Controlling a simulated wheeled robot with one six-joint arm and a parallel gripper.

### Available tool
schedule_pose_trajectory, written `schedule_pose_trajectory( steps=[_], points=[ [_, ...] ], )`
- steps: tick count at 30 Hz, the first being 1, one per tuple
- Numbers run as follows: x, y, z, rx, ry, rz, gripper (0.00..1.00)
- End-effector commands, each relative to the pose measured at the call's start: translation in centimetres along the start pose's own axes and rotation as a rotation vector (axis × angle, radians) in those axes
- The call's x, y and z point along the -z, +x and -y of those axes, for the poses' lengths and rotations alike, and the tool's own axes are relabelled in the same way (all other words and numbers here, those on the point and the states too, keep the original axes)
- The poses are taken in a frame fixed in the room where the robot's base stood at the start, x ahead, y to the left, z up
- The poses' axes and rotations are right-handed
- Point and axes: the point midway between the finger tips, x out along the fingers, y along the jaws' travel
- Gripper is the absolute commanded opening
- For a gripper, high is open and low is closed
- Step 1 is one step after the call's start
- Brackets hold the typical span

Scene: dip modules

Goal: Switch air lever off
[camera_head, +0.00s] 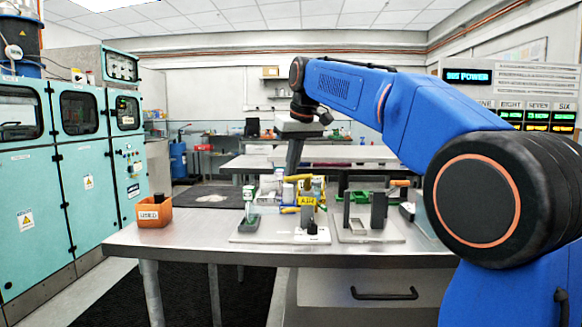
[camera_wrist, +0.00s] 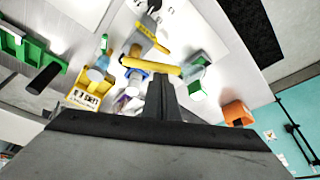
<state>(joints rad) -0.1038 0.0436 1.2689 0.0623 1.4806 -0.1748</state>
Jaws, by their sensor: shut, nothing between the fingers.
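A board with fittings stands on the steel bench in the head view. It carries a long yellow lever (camera_head: 298,178), a second yellow handle (camera_head: 290,210) and a yellow block with a black label (camera_head: 307,199). In the wrist view a yellow bar (camera_wrist: 152,66) lies across a blue and white fitting, with another yellow handle (camera_wrist: 150,37) beyond it. I cannot tell for sure which is the air lever. My gripper (camera_head: 292,174) points down above the board; its shut, empty fingers (camera_wrist: 161,78) appear close to the yellow bar. Contact cannot be told.
An orange bin (camera_head: 155,212) stands on the bench (camera_head: 190,240) at left, with bare bench between it and the board. A plate with dark uprights (camera_head: 378,211) is at right.

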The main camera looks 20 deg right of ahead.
Motion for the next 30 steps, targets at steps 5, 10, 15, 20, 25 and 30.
schedule_pose_trajectory(
  steps=[5, 10, 15, 20, 25, 30],
  points=[
    [-0.8, -0.2, 0.0, 0.057, -0.153, 0.001, 0.0],
    [-1.5, -0.5, 0.0, 0.114, -0.304, 0.001, 0.0],
    [-2.2, -0.8, -0.1, 0.168, -0.45, 0.001, 0.0],
    [-2.7, -1.0, -0.3, 0.213, -0.575, 0.0, 0.0],
    [-3.3, -1.2, -0.5, 0.218, -0.591, 0.001, 0.0],
    [-3.7, -1.3, -0.7, 0.218, -0.591, 0.001, 0.0]
  ],
)
